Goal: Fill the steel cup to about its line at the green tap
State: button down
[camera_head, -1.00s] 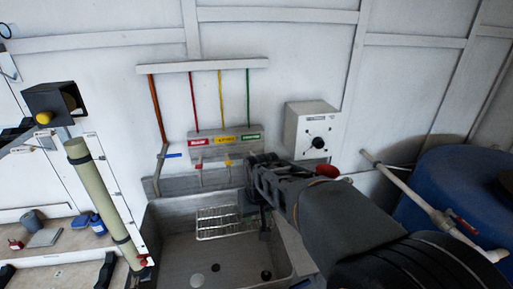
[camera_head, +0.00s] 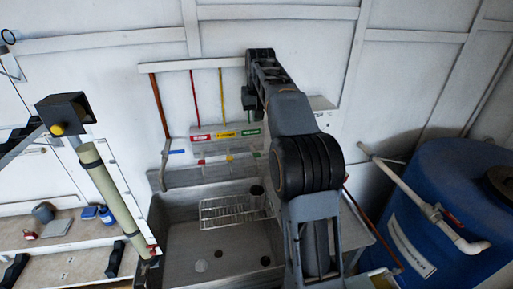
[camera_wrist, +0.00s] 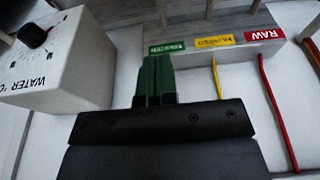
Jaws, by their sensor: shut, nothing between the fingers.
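A small vessel with a dark round mouth, probably the steel cup (camera_head: 257,190), stands at the right end of the wire rack (camera_head: 226,211) in the sink. Its line and water level cannot be made out. My gripper (camera_head: 249,98) is raised in front of the wall, above the green label. In the wrist view its fingers (camera_wrist: 155,78) are shut together and empty, with their tips by the green label (camera_wrist: 167,47).
Red (camera_head: 201,137) and yellow (camera_head: 225,135) labels sit left of the green one. A white dial box (camera_wrist: 60,62) is beside the tap block. A blue barrel (camera_head: 450,210) stands at the right. A grey mug (camera_head: 43,212) sits on the left bench (camera_head: 75,235).

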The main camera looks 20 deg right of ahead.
jog(key=shift+s+a+r, duration=0.1)
jog(key=shift+s+r, duration=0.05)
jog(key=shift+s, duration=0.2)
send_over(256, 154)
jog(key=x, duration=0.3)
jog(key=s+x, duration=0.1)
jog(key=x, duration=0.3)
jog(key=s+x, duration=0.1)
jog(key=x, duration=0.3)
jog(key=shift+s+a+f, duration=0.2)
jog(key=shift+a+f, duration=0.05)
jog(key=shift+f, duration=0.2)
jog(key=shift+s+f+p, duration=0.2)
jog(key=shift+f+p, duration=0.2)
jog(key=shift+f, duration=0.65)
jog(key=shift+f, duration=0.15)
